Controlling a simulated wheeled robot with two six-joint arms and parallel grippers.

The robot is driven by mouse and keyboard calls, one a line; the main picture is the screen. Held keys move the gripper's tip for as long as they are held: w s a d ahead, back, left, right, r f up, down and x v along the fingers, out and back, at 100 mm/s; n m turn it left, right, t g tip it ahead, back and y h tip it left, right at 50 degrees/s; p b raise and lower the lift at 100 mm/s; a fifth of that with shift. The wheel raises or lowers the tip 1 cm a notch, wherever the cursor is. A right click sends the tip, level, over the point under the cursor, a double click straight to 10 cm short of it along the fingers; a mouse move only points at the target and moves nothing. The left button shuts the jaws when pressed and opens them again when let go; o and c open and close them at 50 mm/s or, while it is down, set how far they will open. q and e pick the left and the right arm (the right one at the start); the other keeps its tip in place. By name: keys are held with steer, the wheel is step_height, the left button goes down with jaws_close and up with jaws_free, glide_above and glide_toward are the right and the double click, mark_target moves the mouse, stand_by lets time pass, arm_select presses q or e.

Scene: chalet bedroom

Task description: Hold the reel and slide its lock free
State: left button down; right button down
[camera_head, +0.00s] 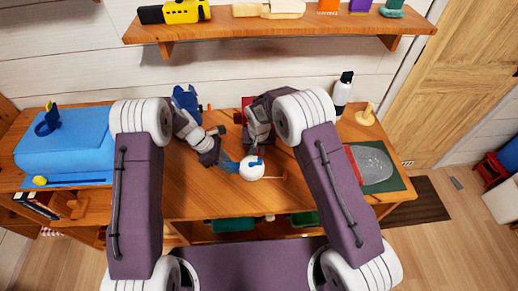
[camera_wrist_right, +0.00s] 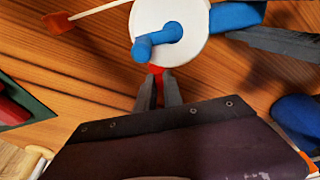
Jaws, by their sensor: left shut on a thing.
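The reel (camera_head: 252,168) is a white disc with a blue knob and a blue handle, in front of me near the desk's front edge. In the right wrist view the reel (camera_wrist_right: 185,30) fills the top. Its blue handle (camera_wrist_right: 237,14) extends right to my left gripper (camera_head: 222,160), which is shut on it; a dark finger shows there. A small red lock (camera_wrist_right: 155,69) is at the disc's lower edge. My right gripper (camera_wrist_right: 158,88) has its fingertips at this lock, with a narrow gap between the fingers. In the head view the lock is not clear.
A pale cord with a reddish end piece (camera_wrist_right: 60,24) leaves the reel. A blue case (camera_head: 65,155) stands at the left. A green mat (camera_head: 398,181) lies at the right. A white bottle (camera_head: 341,95) and wooden stand (camera_head: 366,116) are at the back right. A shelf (camera_head: 270,27) hangs above.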

steer(key=shift+a, duration=0.1)
steer(key=shift+w+a, duration=0.1)
steer(key=shift+a, duration=0.75)
steer(key=c, duration=1.4)
jaws_free()
steer(key=shift+a, duration=0.1)
steer(key=shift+c, duration=0.2)
steer(key=v, duration=0.6)
